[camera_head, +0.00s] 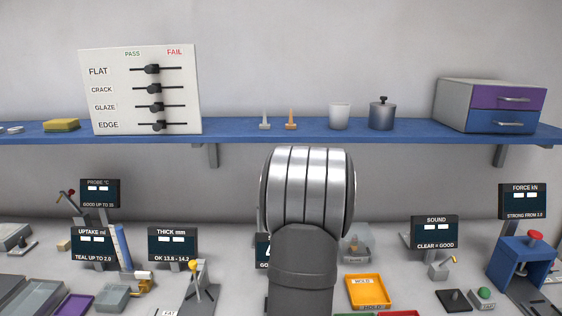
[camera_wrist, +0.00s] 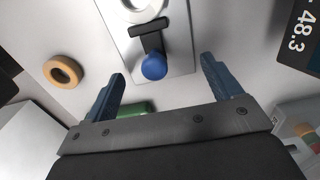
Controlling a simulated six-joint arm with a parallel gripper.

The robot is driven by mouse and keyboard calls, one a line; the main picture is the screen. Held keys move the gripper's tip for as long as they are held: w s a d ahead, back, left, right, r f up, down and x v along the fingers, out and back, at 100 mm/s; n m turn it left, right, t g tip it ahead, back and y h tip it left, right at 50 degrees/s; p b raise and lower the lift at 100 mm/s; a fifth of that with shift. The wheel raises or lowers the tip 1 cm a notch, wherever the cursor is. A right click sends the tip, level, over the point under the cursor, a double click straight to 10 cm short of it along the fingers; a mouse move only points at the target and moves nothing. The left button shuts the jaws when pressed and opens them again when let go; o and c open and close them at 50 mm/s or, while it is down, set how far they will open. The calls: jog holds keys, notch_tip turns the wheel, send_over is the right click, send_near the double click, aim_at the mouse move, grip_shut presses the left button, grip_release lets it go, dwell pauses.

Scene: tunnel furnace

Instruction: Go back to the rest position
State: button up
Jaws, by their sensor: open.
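My gripper (camera_wrist: 160,88) shows in the wrist view with its two blue fingers spread wide apart and nothing between their tips. Beyond the fingers, a blue ball-shaped knob (camera_wrist: 154,66) on a dark bracket sits on a pale plate. In the head view my metal arm fills the lower middle and hides part of the bench; the fingers do not show there.
A blue shelf (camera_head: 240,131) with a slider board (camera_head: 130,90) and a drawer box (camera_head: 478,107) runs across the back. Below stand several display screens, including the force screen (camera_head: 522,201), and an orange tray (camera_head: 369,291). The wrist view shows a tan ring (camera_wrist: 62,71).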

jog(key=shift+a, duration=0.55)
jog(key=r, duration=0.7)
jog(key=shift+a+r, duration=0.15)
jog(key=shift+a, duration=0.2)
notch_tip(320, 180, down, 8)
jog(key=shift+r, duration=0.25)
jog(key=d, duration=0.3)
jog(key=shift+d+r, duration=0.1)
jog(key=shift+d, duration=0.1)
notch_tip(320, 180, up, 22)
jog(key=n, duration=1.5)
jog(key=shift+a, duration=0.35)
